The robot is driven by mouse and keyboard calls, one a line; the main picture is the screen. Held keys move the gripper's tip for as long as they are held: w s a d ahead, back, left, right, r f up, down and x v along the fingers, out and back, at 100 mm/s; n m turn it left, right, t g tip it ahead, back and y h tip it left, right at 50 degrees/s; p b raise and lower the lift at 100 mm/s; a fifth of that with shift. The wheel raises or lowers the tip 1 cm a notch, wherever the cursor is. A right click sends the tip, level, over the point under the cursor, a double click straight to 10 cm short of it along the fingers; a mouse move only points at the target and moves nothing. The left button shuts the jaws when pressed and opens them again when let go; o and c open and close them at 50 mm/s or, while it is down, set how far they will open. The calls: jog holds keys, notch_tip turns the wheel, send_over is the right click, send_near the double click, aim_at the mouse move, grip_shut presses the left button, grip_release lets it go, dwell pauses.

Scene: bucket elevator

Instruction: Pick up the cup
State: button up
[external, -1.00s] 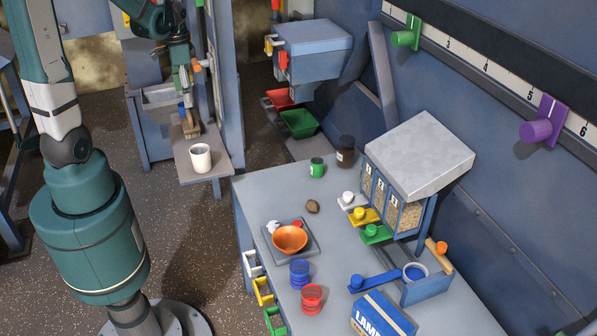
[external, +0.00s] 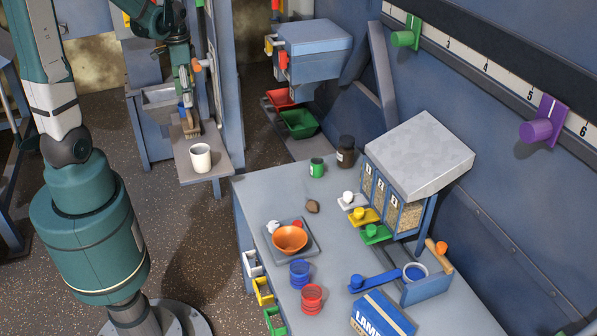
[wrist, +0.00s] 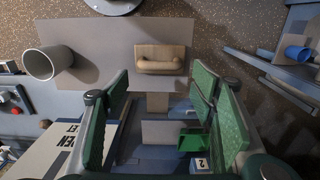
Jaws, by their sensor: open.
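A white cup (external: 200,157) stands upright on a small grey shelf (external: 207,177) at the centre left of the external view. It also shows in the wrist view as a pale cup (wrist: 45,63) at the upper left, outside the space between my fingers. My gripper (external: 186,98) is above the back part of the shelf, behind the cup and apart from it. In the wrist view my green-padded gripper (wrist: 160,88) is open, with nothing held between its fingers. A tan wooden piece (wrist: 160,60) lies on the shelf ahead of the fingers.
A blue cabinet (external: 228,90) rises beside the shelf. The grey worktable (external: 262,200) at right holds a green mug (external: 317,167), a dark jar (external: 346,152), an orange bowl (external: 290,239) and a dispenser (external: 420,155). Dark floor separates the shelf from my base.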

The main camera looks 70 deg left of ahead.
jog(key=s+d+r+n+y+b, duration=0.1)
jog(key=d+r+n, duration=0.3)
jog(key=r, duration=0.5)
jog(key=s+d+r+n+y+b, duration=0.1)
jog(key=s+d+r+n, duration=0.1)
jog(key=d+r, duration=0.6)
jog(key=w+d+r+t+h+p, duration=0.1)
jog(key=w+d+t+h, duration=0.15)
jog(key=d, duration=0.85)
jog(key=w+d+r+t+h+p, duration=0.1)
jog(key=w+d+r+t, duration=0.2)
jog(key=d, duration=0.9)
jog(key=m+g+y, duration=0.2)
jog(key=m+g, duration=0.3)
jog(key=m, duration=0.1)
send_over(201, 159)
jog(key=w+a, duration=0.1)
jog(key=a, duration=0.1)
notch_tip(201, 159, down, 22)
jog(key=shift+s+a+f+g+h, duration=0.25)
jog(key=shift+s+a+f, duration=0.2)
jog(key=shift+f, duration=0.25)
